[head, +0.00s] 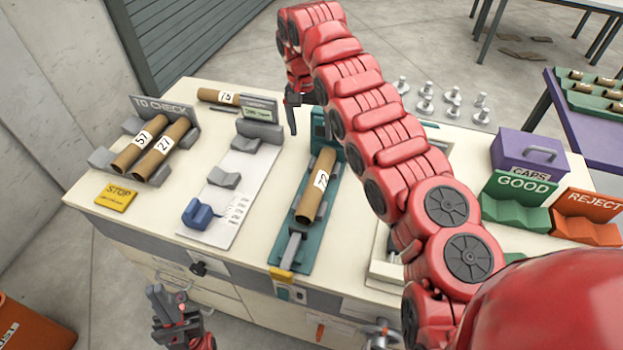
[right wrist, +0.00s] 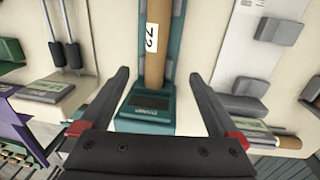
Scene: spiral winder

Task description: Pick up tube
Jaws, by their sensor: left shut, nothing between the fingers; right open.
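A brown cardboard tube labelled 72 (head: 317,187) lies lengthwise in the teal fixture (head: 290,255) on the table. It also shows in the right wrist view (right wrist: 157,45), running up from the fixture's dark display (right wrist: 152,107). My right gripper (head: 305,115) is open and empty, above the fixture's far end. In the right wrist view, its fingers (right wrist: 159,75) stand wide on either side of the tube's line, without visible contact. Tubes 57 (head: 138,146) and 27 (head: 160,151) lie in the TO CHECK rack (head: 158,105). My left gripper (head: 168,293) is shut and empty before the table front.
Another tube (head: 218,97) lies at the table's back. A grey measuring plate (head: 237,165) with a blue block (head: 198,213) is left of the fixture. The purple CAPS box (head: 527,152), green GOOD holder (head: 515,213) and orange REJECT holder (head: 585,230) stand at right.

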